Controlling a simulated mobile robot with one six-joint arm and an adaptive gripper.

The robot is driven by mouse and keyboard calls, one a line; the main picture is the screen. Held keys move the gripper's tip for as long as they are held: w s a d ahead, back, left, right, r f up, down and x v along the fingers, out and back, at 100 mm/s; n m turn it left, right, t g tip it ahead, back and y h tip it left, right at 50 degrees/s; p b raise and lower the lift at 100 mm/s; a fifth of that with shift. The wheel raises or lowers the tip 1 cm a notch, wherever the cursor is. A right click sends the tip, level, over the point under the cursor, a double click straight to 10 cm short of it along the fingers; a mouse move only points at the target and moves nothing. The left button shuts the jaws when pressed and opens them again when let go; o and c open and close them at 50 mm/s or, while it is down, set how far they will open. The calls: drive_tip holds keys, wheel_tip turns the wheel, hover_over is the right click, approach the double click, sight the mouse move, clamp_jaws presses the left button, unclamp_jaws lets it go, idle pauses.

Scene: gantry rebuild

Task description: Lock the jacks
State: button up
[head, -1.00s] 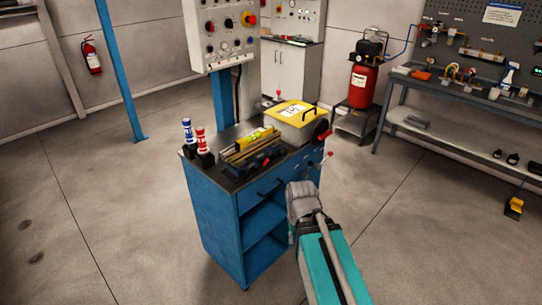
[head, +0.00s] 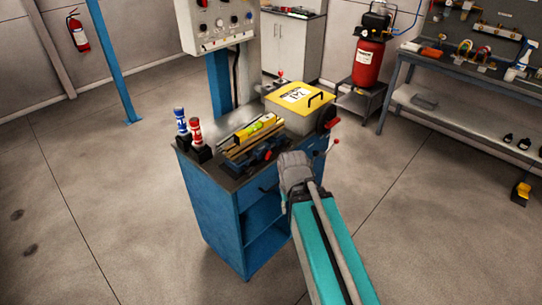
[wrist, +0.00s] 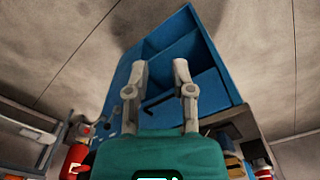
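No part is clearly recognisable as a jack. A lever with a red ball knob (head: 336,141) stands at the right side of the blue cart (head: 213,215). A dark handwheel with a red grip (head: 326,118) sits just above it. Another red knob (head: 280,74) rises behind the yellow-lidded box. My gripper (wrist: 162,64) is open and empty in the wrist view, its two fingers apart in front of the cart's blue shelves and dark drawer handle. In the head view my arm reaches to the cart's front right corner and hides the fingers.
The cart top carries a yellow-lidded box (head: 295,105), a yellow level (head: 255,128), and blue (head: 181,121) and red (head: 196,132) bottle-like items. A control panel (head: 222,20) stands behind. A red compressor (head: 368,63) and workbench (head: 465,65) are at right. The floor around is open.

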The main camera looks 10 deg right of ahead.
drive_tip(key=shift+f, duration=0.1)
drive_tip(key=m+t+y+b, duration=0.3)
drive_tip(key=t+y+b, duration=1)
drive_tip(key=b, duration=1)
approach(271, 162)
drive_tip(key=s+d+r+t+h, duration=0.1)
drive_tip(key=s+r+t+h, duration=0.1)
drive_tip(key=s+r, duration=0.15)
drive_tip(key=shift+s+f, duration=0.1)
drive_tip(key=shift+s, duration=0.3)
drive_tip(key=shift+w+a, duration=0.1)
drive_tip(key=shift+w, duration=0.05)
drive_tip(key=x, duration=1.3)
drive_tip(key=shift+w+a+f, duration=0.1)
drive_tip(key=shift+w+f, duration=0.1)
drive_tip(key=shift+f, duration=0.15)
